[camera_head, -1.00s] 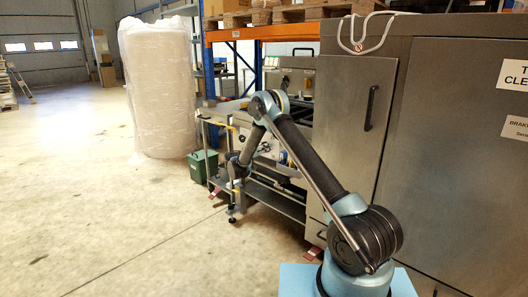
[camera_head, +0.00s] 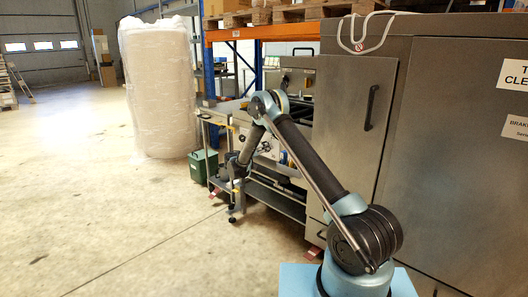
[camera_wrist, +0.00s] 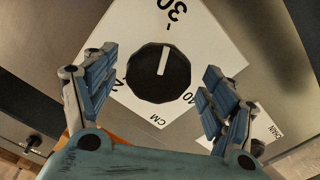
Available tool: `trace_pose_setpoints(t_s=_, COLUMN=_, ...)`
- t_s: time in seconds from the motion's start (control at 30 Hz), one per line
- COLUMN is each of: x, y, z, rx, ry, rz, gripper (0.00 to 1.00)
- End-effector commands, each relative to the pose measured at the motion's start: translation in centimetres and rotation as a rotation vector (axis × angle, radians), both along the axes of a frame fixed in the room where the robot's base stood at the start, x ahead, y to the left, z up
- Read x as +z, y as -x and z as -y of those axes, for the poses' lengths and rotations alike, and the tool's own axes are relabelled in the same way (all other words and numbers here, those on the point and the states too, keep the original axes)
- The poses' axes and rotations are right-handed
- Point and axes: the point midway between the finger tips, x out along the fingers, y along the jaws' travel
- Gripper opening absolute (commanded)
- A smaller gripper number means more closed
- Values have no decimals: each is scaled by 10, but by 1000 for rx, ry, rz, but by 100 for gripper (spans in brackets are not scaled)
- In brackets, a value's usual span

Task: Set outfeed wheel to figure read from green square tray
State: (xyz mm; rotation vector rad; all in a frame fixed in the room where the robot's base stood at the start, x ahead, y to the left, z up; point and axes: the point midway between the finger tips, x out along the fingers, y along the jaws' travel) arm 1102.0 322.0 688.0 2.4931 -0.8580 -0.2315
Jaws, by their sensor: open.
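The outfeed wheel (camera_wrist: 158,73) is a black, many-sided knob with a white pointer line, in the middle of the wrist view. It sits on a white dial plate (camera_wrist: 208,40) marked "30", "40", "CM" and a partly hidden number at the left. The pointer is turned toward the "30" mark. My gripper (camera_wrist: 156,90) is open, with one finger on each side of the knob and gaps showing between them. I cannot make out the gripper or the knob clearly in the head view. I cannot identify a green square tray in either view.
A steel cabinet (camera_head: 355,120) stands beside my arm. A trolley (camera_head: 275,199), a green bin (camera_head: 203,166) and a large wrapped roll (camera_head: 158,85) are farther off. A label reading "CHAIN" (camera_wrist: 262,128) is right of the dial. The floor at left is clear.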

Motion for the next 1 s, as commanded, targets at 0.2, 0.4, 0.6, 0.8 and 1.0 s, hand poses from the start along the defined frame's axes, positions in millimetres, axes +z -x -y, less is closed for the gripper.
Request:
trace_pose_setpoints(t_s=0.2, x=0, y=24, z=-20, rx=3, ry=0, rz=0, gripper=77)
trace_pose_setpoints(t_s=0.4, x=-1, y=55, z=-44, rx=3, ry=0, rz=0, gripper=77)
trace_pose_setpoints(t_s=0.6, x=-1, y=79, z=-63, rx=3, ry=0, rz=-1, gripper=77)
trace_pose_setpoints(t_s=0.8, x=-1, y=90, z=-71, rx=2, ry=0, rz=-1, gripper=77)
trace_pose_setpoints(t_s=1.0, x=-1, y=92, z=-72, rx=1, ry=0, rz=-1, gripper=77)
